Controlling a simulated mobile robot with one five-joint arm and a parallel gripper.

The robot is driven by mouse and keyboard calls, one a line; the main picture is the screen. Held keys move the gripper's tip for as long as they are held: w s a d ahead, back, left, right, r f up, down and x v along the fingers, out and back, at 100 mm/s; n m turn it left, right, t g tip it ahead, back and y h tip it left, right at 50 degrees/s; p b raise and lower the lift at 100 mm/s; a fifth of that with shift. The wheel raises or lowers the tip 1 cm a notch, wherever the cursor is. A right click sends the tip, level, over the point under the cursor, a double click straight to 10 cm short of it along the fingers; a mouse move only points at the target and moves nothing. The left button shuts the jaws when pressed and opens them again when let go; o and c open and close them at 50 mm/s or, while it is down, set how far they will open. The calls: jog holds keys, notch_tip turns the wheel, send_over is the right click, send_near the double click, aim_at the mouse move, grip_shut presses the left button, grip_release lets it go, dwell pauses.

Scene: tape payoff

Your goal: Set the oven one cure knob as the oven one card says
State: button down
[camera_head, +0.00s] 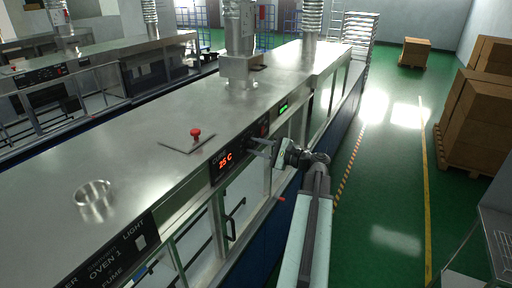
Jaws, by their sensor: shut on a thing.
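The oven one front panel carries the word CURE and a lit display (225,161) that reads 25 C in orange. I cannot make out an oven one card in this view.
A red mushroom button (196,133) stands on a plate on the steel oven top (130,150). A metal cup-like port (94,197) and exhaust ducts also rise there. A small green display (283,107) lies beyond my gripper. Boxes (470,115) stand at right; the green floor (390,175) between is clear.

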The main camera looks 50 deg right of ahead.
jog(key=shift+m, duration=2.2)
jog(key=c, duration=1.1)
grip_release()
jog(key=shift+w+a, duration=0.1)
jog(key=v, duration=0.8)
jog(key=shift+f, duration=0.1)
